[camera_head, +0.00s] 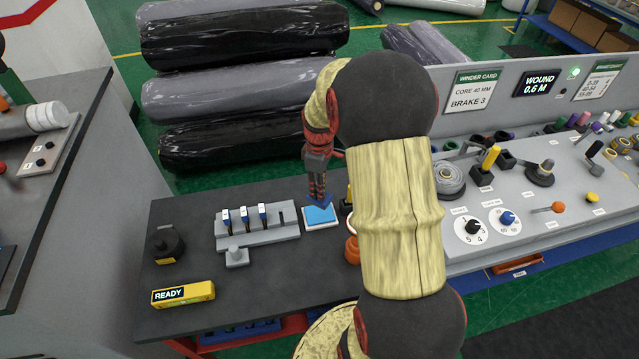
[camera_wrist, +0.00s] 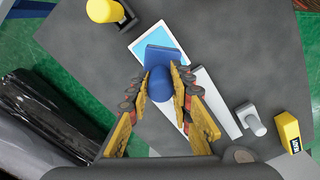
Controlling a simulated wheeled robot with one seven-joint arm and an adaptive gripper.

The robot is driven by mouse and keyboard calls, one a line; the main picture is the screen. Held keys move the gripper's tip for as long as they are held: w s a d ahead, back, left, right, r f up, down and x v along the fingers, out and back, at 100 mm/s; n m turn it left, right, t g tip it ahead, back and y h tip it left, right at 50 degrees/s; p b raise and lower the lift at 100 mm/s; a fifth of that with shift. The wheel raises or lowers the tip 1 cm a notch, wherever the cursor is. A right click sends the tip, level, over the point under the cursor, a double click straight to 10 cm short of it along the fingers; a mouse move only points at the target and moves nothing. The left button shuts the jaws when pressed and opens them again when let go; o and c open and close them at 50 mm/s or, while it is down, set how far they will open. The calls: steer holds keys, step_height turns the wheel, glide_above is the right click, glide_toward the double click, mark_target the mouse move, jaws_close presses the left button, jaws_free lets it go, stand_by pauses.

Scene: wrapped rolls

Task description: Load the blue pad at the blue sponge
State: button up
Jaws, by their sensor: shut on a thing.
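My gripper (camera_head: 317,190) is shut on the blue pad. The blue pad (camera_head: 320,203) has a dark blue flat plate and a rounded blue grip. In the wrist view, the fingertips (camera_wrist: 160,88) close on both sides of the round grip of the blue pad (camera_wrist: 163,56). The blue sponge (camera_head: 320,215) is a light blue square in a white tray on the dark table. It also shows in the wrist view (camera_wrist: 148,40), partly hidden behind the pad. The pad is over the sponge's far part in the head view; I cannot tell whether they touch.
A grey rack (camera_head: 258,236) with several blue-topped pieces stands left of the sponge. A yellow READY block (camera_head: 183,293) lies at the front left. A dark round holder (camera_head: 165,243) stands at the left. A control console (camera_head: 560,200) is at the right.

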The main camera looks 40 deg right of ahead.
steer(key=shift+f+b, duration=1.95)
steer(key=shift+f, duration=0.95)
steer(key=shift+f, duration=0.6)
steer(key=shift+r+p, duration=2.45)
steer(key=shift+r, duration=1.15)
